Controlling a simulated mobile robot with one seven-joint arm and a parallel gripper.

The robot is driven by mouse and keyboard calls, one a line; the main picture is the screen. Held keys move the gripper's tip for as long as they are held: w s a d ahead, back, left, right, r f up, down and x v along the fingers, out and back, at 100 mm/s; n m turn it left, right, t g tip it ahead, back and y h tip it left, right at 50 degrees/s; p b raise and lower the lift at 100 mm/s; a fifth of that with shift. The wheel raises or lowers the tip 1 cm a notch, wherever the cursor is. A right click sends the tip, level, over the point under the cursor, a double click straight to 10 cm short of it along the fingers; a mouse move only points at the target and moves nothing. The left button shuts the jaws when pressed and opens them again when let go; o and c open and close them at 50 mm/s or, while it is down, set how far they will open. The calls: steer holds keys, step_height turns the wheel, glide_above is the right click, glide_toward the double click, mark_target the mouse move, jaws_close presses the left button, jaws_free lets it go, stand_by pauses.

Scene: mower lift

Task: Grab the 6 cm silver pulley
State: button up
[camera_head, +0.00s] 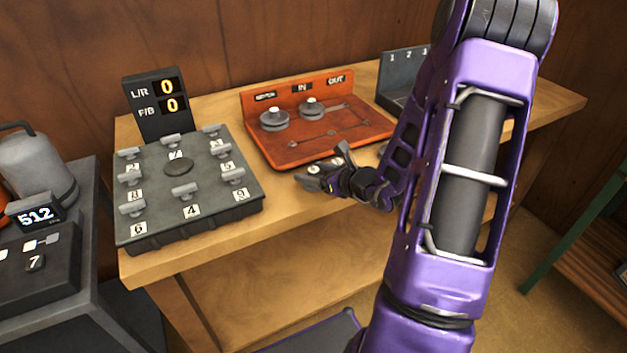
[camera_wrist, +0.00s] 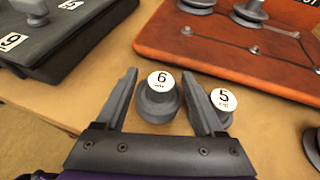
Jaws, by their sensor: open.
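The silver pulley labelled 6 (camera_wrist: 159,102) stands upright on the wooden table, its white label facing up. In the wrist view it lies between the two fingers of my gripper (camera_wrist: 160,75), which is open. I cannot tell whether either finger touches it. A silver pulley labelled 5 (camera_wrist: 224,101) stands just right of the right finger, which partly hides it. In the head view my gripper (camera_head: 318,180) is low over the table, in front of the red board, and largely hides these pulleys.
The red board (camera_head: 345,152) behind my gripper carries two pulleys on pegs (camera_head: 274,119). A grey panel with numbered knobs (camera_head: 147,215) stands to the left. Another pulley shows at the wrist view's right edge (camera_wrist: 313,146). A grey numbered rack (camera_head: 398,92) is at the back.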

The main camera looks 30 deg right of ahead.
steer(key=shift+x, duration=1.6)
steer(key=shift+s+f, duration=0.15)
jaws_close()
